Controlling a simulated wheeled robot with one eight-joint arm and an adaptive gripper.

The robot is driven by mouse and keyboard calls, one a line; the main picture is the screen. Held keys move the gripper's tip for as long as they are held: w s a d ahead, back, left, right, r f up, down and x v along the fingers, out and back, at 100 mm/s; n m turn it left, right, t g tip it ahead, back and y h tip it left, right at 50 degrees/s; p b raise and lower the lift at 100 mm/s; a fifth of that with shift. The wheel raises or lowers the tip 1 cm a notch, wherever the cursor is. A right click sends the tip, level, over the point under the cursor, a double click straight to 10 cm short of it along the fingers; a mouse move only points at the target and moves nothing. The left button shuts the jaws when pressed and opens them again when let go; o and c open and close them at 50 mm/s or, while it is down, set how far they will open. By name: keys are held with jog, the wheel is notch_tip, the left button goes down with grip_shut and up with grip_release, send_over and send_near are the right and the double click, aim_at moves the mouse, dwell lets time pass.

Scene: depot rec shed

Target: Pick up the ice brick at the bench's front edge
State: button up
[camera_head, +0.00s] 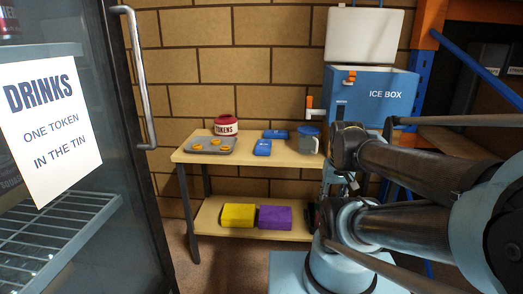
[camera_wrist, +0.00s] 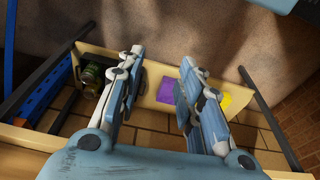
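A flat blue ice brick (camera_head: 262,148) lies at the front edge of the wooden bench (camera_head: 224,160) in the head view. A second blue ice brick (camera_head: 275,134) lies behind it, further from the edge. My gripper (camera_wrist: 162,58) is open in the wrist view, with its two fingers apart and nothing between them. Neither ice brick can be made out in the wrist view, which faces the lower shelf with its purple and yellow bundles. In the head view my arm is at the right of the bench and mostly hides the gripper.
A grey mug (camera_head: 308,141) stands right of the ice bricks. A tray (camera_head: 208,146) with orange discs and a red tokens tin (camera_head: 226,125) are to the left. The open ice box (camera_head: 370,95) is behind. A yellow bundle (camera_head: 238,215) and a purple bundle (camera_head: 275,217) lie below.

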jog(key=o, duration=0.4)
jog(key=shift+s+r, duration=0.25)
jog(key=o, duration=0.6)
jog(key=w+r, duration=0.2)
jog(key=w+a+r, duration=0.1)
jog(key=w+r, duration=0.2)
jog(key=shift+w+a+r, duration=0.3)
jog(key=shift+w+r, duration=0.1)
jog(key=shift+o, duration=0.2)
notch_tip(320, 180, up, 12)
jog(key=t, duration=0.2)
send_over(264, 144)
jog(key=s, duration=0.7)
jog(key=shift+m, duration=0.4)
jog(key=x, duration=1.7)
jog(key=shift+a, duration=0.1)
